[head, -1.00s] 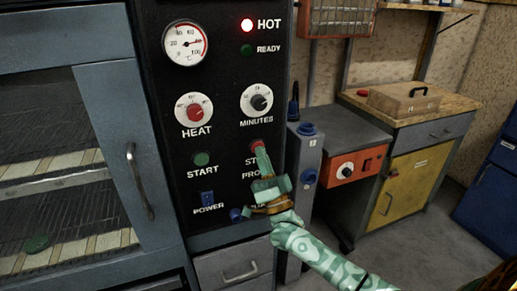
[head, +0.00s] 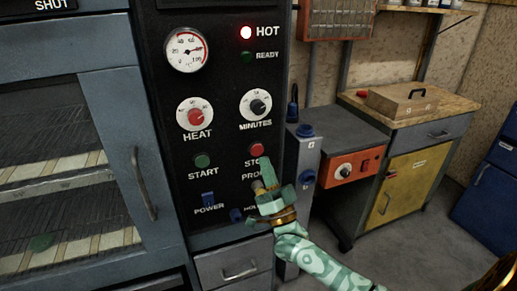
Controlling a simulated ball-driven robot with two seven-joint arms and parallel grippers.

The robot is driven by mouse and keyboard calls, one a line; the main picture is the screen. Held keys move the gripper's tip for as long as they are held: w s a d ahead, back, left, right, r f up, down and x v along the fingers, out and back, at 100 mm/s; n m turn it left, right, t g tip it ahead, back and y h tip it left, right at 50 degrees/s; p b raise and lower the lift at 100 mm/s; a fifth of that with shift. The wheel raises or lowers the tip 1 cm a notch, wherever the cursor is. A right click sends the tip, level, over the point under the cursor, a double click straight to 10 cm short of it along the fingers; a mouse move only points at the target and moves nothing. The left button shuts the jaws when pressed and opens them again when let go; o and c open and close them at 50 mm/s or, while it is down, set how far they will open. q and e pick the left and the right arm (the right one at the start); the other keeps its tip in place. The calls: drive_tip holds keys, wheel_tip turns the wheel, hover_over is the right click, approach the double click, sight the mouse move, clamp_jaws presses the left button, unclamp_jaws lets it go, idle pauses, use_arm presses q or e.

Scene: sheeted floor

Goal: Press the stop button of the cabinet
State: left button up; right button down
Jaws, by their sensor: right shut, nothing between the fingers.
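The cabinet's black control panel (head: 222,95) fills the middle of the head view. The red stop button (head: 257,150) sits at its lower right, above a label partly hidden by my gripper. My right gripper (head: 266,163) is shut and empty, pointing up, with its tip just below the button in the picture. I cannot tell whether it touches the panel. The green start button (head: 202,160) is to the left of the stop button. The red HOT lamp (head: 246,32) is lit and the READY lamp (head: 247,57) is dark. My left gripper is not in view.
The heat knob (head: 195,117), minutes knob (head: 256,105) and blue power switch (head: 208,198) are close by on the panel. The glazed cabinet door (head: 75,170) is at the left, with a SHUT sign above. A workbench with a yellow door (head: 410,187) stands at the right.

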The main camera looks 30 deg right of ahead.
drive_tip(key=s, duration=0.1)
drive_tip(key=s+p, duration=0.1)
drive_tip(key=s, duration=0.1)
drive_tip(key=shift+a, duration=0.4)
idle(0.5)
